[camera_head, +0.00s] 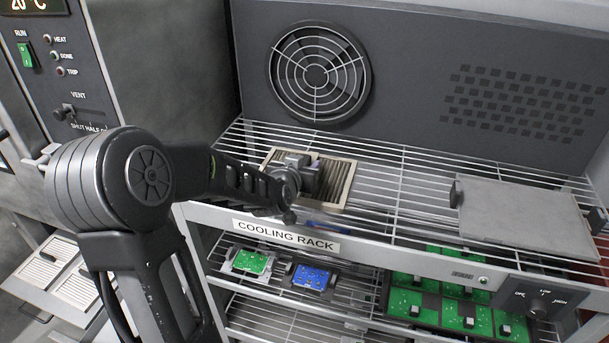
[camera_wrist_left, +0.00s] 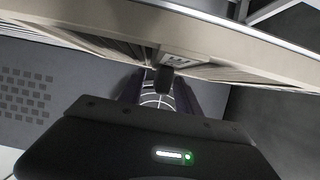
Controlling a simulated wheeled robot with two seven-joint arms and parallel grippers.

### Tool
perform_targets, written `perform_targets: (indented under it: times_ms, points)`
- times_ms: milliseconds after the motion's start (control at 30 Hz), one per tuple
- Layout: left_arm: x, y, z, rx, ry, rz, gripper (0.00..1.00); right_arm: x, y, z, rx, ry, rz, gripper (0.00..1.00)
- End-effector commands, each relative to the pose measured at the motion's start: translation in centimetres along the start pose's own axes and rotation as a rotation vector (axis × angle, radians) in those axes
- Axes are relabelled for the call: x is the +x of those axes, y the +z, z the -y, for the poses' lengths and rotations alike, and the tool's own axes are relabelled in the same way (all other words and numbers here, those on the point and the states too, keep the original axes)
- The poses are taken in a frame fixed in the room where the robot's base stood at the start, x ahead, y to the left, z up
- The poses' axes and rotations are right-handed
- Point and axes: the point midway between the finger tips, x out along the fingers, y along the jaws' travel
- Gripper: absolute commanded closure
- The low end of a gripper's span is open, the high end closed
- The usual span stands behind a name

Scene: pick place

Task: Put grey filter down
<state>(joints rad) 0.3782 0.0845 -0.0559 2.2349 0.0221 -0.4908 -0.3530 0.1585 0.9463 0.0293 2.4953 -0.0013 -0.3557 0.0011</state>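The grey filter (camera_head: 345,183), a pleated panel in a pale beige frame, is at the left of the cooling rack's (camera_head: 405,190) top wire shelf. It looks flat, but I cannot tell whether it bears fully on the wires. My left gripper (camera_head: 310,178) is over its middle and hides part of it. In the left wrist view the filter (camera_wrist_left: 240,70) spans the top, with a dark tab in its middle. My left fingers (camera_wrist_left: 160,85) stand on both sides of this tab, apparently with a gap. My right gripper is not in view.
A grey plate (camera_head: 525,212) with dark end grips lies on the shelf's right. A round fan (camera_head: 318,72) is in the back wall. Green and blue boards (camera_head: 312,277) sit below. Bare wires lie between filter and plate. Pleated panels (camera_head: 75,287) are at lower left.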

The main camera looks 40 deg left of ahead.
Motion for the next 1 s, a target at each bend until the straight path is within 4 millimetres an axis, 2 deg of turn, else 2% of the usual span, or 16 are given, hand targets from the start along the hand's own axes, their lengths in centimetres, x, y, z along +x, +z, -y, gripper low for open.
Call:
perform_targets:
  times_ms: [467,900,1000]
  points:
    - [-0.04,0.01,-0.03,0.000,0.001,0.000,0.60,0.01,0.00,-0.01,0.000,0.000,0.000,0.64]
    - [-0.05,0.01,-0.03,0.000,0.001,0.000,0.96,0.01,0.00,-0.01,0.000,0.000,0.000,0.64]
    - [-0.05,0.01,-0.03,0.000,0.001,0.000,1.00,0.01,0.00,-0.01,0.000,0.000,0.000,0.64]
